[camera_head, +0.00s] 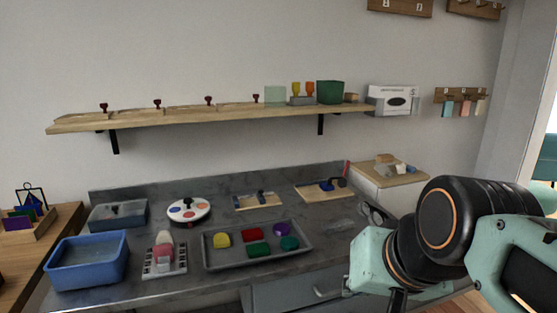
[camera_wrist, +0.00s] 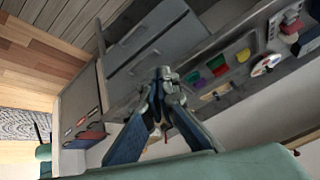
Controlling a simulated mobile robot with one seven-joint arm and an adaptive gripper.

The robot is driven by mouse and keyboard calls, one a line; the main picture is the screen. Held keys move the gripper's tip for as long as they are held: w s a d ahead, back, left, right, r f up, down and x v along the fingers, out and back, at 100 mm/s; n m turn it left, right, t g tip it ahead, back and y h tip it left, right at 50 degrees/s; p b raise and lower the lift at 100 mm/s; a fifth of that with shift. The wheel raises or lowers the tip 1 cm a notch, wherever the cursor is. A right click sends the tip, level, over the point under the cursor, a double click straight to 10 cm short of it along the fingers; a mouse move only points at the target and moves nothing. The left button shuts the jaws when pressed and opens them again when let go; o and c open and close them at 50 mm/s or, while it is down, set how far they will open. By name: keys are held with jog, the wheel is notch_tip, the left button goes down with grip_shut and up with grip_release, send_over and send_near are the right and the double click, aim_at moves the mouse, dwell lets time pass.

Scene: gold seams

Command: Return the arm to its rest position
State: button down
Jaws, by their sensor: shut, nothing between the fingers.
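My arm shows at the right of the head view, in front of the workbench. My gripper shows in the wrist view (camera_wrist: 164,76), with its two fingers together and nothing held between them. It hangs in the air, apart from the bench and its drawers. In the head view the fingers cannot be made out; the arm's links and the frame edge hide them.
A grey workbench (camera_head: 130,292) carries a blue basin (camera_head: 88,275) and a grey tray (camera_head: 213,259) with several coloured pieces. A wooden shelf (camera_head: 220,119) runs along the wall above. A side cabinet (camera_head: 375,190) stands right of the bench. Wooden floor (camera_wrist: 30,75) is open at left in the wrist view.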

jog(key=s+d+f+n+g+h, duration=0.1)
jog(key=s+d+f, duration=0.15)
jog(key=f, duration=0.35)
notch_tip(320, 180, up, 27)
jog(key=s+p, duration=0.1)
jog(key=p, duration=2.6)
jog(key=shift+s, duration=0.2)
jog(key=shift+r, duration=0.1)
